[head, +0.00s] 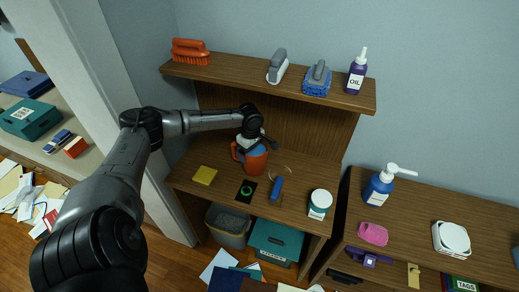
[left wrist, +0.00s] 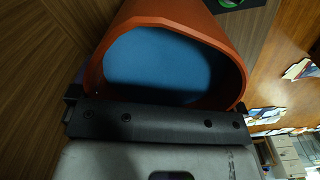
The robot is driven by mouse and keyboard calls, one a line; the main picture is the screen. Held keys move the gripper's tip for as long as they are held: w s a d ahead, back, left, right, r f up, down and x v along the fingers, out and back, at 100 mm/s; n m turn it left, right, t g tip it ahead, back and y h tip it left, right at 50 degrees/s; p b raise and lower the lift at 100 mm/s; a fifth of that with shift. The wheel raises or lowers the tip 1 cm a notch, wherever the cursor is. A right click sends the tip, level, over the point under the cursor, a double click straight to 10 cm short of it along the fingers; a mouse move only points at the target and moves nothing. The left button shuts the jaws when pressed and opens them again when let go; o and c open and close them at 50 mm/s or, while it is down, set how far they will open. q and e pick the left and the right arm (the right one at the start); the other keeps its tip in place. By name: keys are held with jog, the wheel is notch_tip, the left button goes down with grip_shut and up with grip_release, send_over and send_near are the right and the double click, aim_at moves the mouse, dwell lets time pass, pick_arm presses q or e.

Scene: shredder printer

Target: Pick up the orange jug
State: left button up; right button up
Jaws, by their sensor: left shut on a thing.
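The orange jug (head: 254,160) is on the middle level of the wooden shelf unit in the head view, with its handle toward the left. Its open top and blue inside fill much of the left wrist view (left wrist: 160,65). My left gripper (head: 249,142) reaches in from the left and is shut on the jug at its rim. The fingertips are mostly hidden by the jug and my wrist. I cannot tell whether the jug's base touches the shelf. My right gripper is not in view.
A yellow sponge (head: 204,175), a black card with a green ring (head: 246,191), a blue object (head: 277,188) and a white-lidded jar (head: 319,204) stand near the jug. The upper shelf (head: 230,72) with brushes and an oil bottle (head: 356,74) hangs above.

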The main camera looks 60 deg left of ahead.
pick_arm(q)
jog(key=s+a+p, duration=0.2)
jog(key=s, duration=0.4)
jog(key=shift+s+a, duration=0.4)
